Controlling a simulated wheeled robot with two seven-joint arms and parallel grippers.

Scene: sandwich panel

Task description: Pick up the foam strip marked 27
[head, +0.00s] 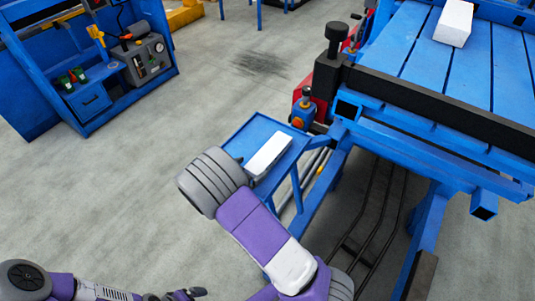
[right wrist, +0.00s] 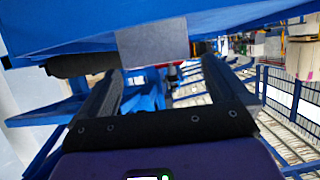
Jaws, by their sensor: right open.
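A white foam strip (head: 268,155) lies on the small blue side tray (head: 252,128). Another white block (head: 454,22) lies on the large blue slatted table. I can read no number on either. My right gripper (right wrist: 160,72) is open, with its two dark fingers apart and nothing between them. In the head view its fingers are mostly hidden by my wrist, close to the near end of the strip on the tray. In the right wrist view a grey-looking block end (right wrist: 152,44), apparently that strip, shows just beyond the fingertips. My left gripper (head: 188,293) is at the bottom edge, its jaws unclear.
The large blue table (head: 393,42) with a black front rail (head: 440,108) stands at the right. A red and blue unit with a knob (head: 304,106) stands behind the tray. A blue workbench (head: 92,102) is at the upper left. The grey floor (head: 120,190) left of the tray is clear.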

